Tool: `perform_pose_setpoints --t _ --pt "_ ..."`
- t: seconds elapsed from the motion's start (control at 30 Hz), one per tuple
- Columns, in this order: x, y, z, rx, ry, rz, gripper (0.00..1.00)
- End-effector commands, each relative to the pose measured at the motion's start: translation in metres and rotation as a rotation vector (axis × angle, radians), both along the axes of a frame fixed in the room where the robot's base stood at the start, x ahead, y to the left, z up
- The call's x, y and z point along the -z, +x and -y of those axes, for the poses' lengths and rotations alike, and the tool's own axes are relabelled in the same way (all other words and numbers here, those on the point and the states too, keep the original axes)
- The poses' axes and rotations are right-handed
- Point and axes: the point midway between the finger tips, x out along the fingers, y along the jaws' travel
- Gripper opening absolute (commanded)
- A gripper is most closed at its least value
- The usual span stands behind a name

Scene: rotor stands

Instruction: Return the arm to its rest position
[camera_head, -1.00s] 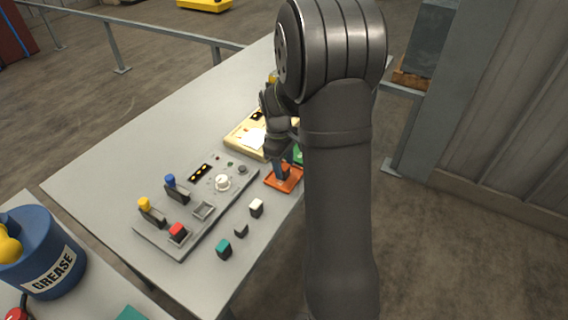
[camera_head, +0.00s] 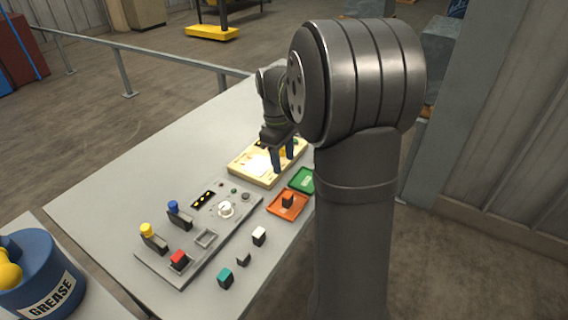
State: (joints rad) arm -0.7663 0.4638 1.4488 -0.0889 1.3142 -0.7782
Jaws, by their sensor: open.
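My gripper (camera_head: 283,164) is open and empty, with its two fingers pointing down. It hangs above the table, in front of the cream board (camera_head: 243,169) and partly hiding it. My arm's large dark links fill the right of the view and hide the table's right part. An orange tray (camera_head: 275,208) holds a small orange block (camera_head: 288,200) with a dark side. The gripper is above and behind this tray, apart from the block.
A grey control panel (camera_head: 165,262) has blue and yellow levers, a red button and a white knob. White (camera_head: 259,236), dark (camera_head: 243,259) and teal (camera_head: 225,278) blocks stand beside it. A green tray (camera_head: 301,181) lies behind the orange one. A blue grease drum (camera_head: 40,280) stands at lower left.

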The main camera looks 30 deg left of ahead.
Motion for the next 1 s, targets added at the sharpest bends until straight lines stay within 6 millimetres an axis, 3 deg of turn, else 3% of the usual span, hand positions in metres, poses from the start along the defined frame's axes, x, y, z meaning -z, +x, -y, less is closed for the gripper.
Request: perform_pose_setpoints --t 0.37,1.0 --pt "0.008 0.0 0.001 0.0 -0.003 -0.002 0.5" --pt "0.126 -0.001 0.016 0.0 -0.003 -0.003 0.5"
